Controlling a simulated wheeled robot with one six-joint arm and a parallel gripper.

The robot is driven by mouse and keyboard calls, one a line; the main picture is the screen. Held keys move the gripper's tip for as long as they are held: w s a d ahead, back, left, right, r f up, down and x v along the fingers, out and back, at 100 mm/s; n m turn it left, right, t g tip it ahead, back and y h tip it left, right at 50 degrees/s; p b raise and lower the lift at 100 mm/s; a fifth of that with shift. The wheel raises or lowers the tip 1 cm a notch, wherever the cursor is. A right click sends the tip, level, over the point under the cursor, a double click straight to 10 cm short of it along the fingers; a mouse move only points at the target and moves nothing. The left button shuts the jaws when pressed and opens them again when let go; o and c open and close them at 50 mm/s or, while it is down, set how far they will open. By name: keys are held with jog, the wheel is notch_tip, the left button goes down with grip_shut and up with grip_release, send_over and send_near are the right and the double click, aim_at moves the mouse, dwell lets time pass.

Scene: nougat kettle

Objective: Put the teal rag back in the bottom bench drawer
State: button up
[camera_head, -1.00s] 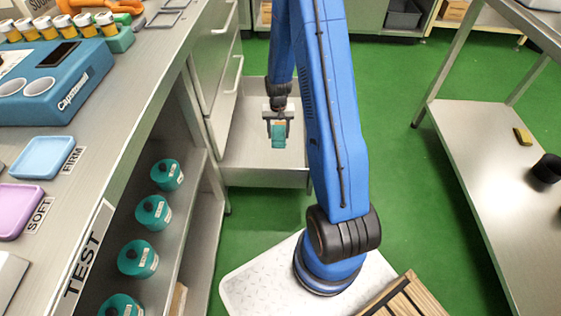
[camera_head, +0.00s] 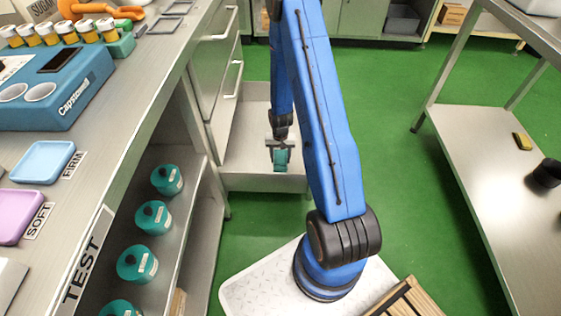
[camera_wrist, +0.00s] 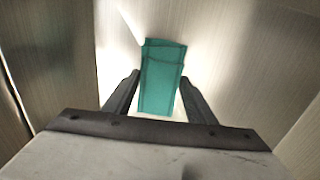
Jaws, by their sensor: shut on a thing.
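The teal rag (camera_head: 281,160) is a small folded cloth held between the fingers of my gripper (camera_head: 279,150). In the wrist view the rag (camera_wrist: 162,78) sits between the two dark fingers of my gripper (camera_wrist: 160,95), its far end reaching past them. The bottom bench drawer (camera_head: 262,181) is pulled open, and my gripper with the rag is over or inside its front part. The drawer's pale metal floor and walls lie around the rag in the wrist view. I cannot tell whether the rag touches the drawer floor.
Shut upper drawers with bar handles (camera_head: 234,78) stand left of the open drawer. The bench shelf holds several teal canisters (camera_head: 137,263). Green floor (camera_head: 395,130) between is clear.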

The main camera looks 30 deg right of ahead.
jog(key=shift+f, duration=1.2)
jog(key=shift+f, duration=0.15)
jog(key=o, duration=1.1)
